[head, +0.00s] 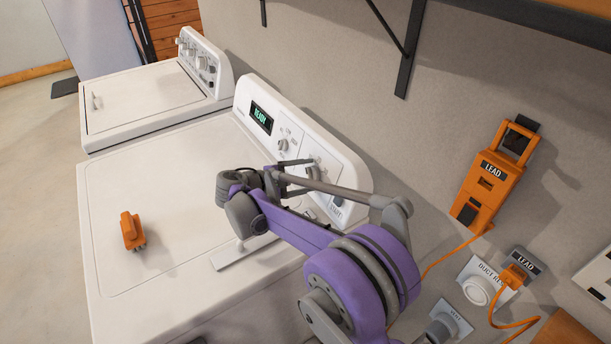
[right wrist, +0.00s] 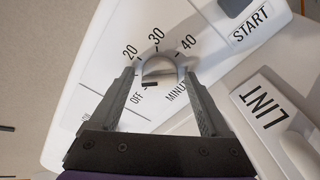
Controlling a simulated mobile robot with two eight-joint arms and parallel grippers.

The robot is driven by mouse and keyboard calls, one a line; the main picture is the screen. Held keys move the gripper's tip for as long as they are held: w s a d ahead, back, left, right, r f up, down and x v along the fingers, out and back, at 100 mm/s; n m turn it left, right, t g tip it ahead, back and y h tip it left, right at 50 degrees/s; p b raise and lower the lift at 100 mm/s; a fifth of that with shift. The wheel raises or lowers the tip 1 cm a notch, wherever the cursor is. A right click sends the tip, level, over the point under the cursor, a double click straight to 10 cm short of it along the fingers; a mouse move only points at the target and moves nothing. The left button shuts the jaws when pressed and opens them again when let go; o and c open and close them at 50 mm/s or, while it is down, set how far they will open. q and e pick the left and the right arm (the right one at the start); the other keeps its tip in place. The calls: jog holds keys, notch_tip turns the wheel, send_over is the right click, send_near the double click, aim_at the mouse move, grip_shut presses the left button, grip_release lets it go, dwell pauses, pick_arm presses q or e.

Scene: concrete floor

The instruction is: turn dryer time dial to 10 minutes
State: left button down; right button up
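The dryer (head: 160,215) is white, with a slanted control panel and a green READY display (head: 261,117). In the right wrist view its time dial (right wrist: 159,70) is a pale round knob ringed by OFF, 20, 30, 40 and MINUTES. A dark mark shows at its lower left, near OFF; its exact setting is unclear. No 10 label is visible. My right gripper (right wrist: 160,78) is open, one finger on each side of the dial, with small gaps. In the head view my right gripper (head: 306,172) is at the panel and partly covers the dial. My left gripper is not in view.
A START button (right wrist: 250,24) and a LINT label (right wrist: 264,105) lie beside the dial. An orange plug-like object (head: 132,231) sits on the dryer top. A washer (head: 140,97) stands beyond. An orange LEAD holder (head: 490,180) and cord hang on the wall at right.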

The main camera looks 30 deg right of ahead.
jog(key=shift+o, duration=0.2)
jog(key=v, duration=1)
jog(key=shift+a+b, duration=0.3)
jog(key=shift+a, duration=0.05)
jog(key=shift+s+r, duration=0.1)
jog(key=shift+s, duration=0.05)
